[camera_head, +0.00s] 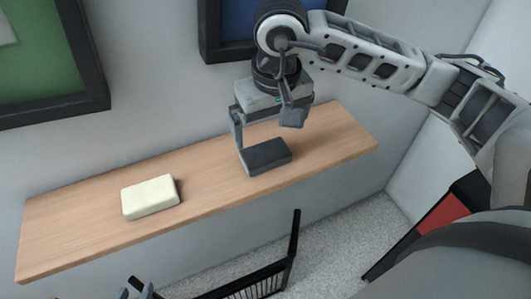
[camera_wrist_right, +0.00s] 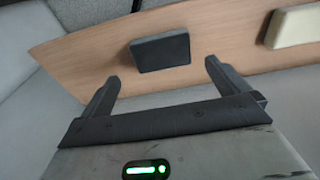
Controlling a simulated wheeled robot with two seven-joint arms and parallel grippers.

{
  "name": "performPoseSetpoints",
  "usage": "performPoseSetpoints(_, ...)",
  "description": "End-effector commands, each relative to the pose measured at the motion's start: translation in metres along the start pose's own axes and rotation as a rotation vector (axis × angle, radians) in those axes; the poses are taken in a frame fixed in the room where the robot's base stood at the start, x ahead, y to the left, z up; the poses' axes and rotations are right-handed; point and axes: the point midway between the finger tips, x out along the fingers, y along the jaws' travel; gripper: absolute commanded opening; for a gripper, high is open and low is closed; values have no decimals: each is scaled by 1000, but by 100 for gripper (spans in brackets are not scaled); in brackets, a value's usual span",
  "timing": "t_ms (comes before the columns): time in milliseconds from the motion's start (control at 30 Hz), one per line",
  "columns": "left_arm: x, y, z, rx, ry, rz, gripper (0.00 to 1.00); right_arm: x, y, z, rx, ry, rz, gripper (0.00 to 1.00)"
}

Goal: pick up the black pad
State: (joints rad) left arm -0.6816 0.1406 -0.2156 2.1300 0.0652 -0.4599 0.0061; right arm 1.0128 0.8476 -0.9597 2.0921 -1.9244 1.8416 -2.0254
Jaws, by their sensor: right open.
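The black pad (camera_head: 266,156) is a dark, flat block lying on the wooden shelf (camera_head: 215,170), right of its middle. It also shows in the right wrist view (camera_wrist_right: 160,52), just beyond the gap between my fingertips. My right gripper (camera_head: 266,128) is above and beside the pad, with its fingers spread and nothing between them. In the right wrist view the open right gripper (camera_wrist_right: 162,76) points toward the pad, apart from it. Only dark tips of my left gripper (camera_head: 141,288) show at the bottom edge of the head view; its opening is unclear.
A cream block (camera_head: 150,197) lies on the shelf left of the pad, with clear wood between them; it also shows in the right wrist view (camera_wrist_right: 291,26). Framed pictures hang on the wall behind. A black rack-like object (camera_head: 262,278) stands below the shelf.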

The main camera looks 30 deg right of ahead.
Motion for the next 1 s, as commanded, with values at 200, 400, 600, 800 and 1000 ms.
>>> performPoseSetpoints(200,0,0,1,1,-3,-1,36,28,0,0,1,-2,-2,100)
performPoseSetpoints(400,-2,0,-1,4,-6,-3,36,43,-1,-1,2,-5,-2,100)
performPoseSetpoints(600,-3,-1,0,10,-15,-6,36,73,-1,-4,2,-5,-2,100)
performPoseSetpoints(800,-2,-1,0,12,-15,-7,36,83,-2,-5,1,0,-3,100)
performPoseSetpoints(1000,-2,-1,0,15,-14,-7,36,83,-2,-5,1,0,-3,86)
